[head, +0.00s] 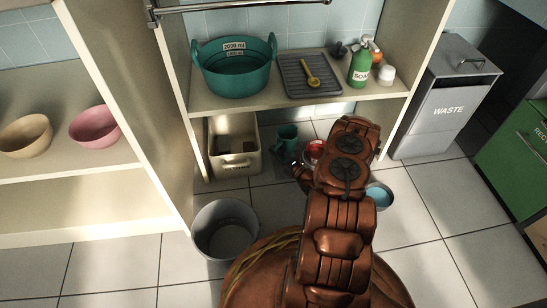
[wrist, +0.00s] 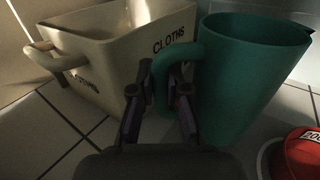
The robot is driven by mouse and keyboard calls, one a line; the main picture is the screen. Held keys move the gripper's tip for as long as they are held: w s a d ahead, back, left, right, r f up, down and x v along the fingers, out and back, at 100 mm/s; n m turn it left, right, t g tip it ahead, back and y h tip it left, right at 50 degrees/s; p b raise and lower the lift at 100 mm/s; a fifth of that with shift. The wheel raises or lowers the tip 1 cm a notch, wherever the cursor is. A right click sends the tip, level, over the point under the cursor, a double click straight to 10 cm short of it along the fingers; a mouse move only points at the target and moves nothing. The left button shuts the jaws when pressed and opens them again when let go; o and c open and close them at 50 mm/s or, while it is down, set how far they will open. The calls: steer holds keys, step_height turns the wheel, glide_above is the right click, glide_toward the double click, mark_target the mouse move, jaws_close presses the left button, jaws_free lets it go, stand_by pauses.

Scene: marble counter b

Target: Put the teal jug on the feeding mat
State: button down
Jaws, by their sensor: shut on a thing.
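The teal jug (head: 286,137) is low at the back, just right of the cloths bin, and looks upright. In the wrist view the jug (wrist: 250,75) fills the right side, with its handle towards my gripper (wrist: 163,92). The fingers are shut on the handle. I cannot tell whether the jug's base touches the floor. In the head view my gripper (head: 299,168) is partly hidden by my arm. I cannot make out the feeding mat; my arm covers much of the floor around the bowls.
A cream cloths bin (head: 235,160) stands close left of the jug. A red bowl (head: 314,149) is to its right, and a blue-filled bowl (head: 380,195) is beyond my arm. A grey bucket (head: 225,232) stands in front. A shelf (head: 300,98) overhangs the jug area.

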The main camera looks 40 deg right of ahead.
steer(key=shift+a+f+b, duration=0.15)
steer(key=shift+f+b, duration=0.65)
steer(key=shift+f, duration=0.9)
steer(key=c, duration=1.2)
jaws_free()
steer(key=shift+f, duration=0.15)
steer(key=shift+o, duration=0.2)
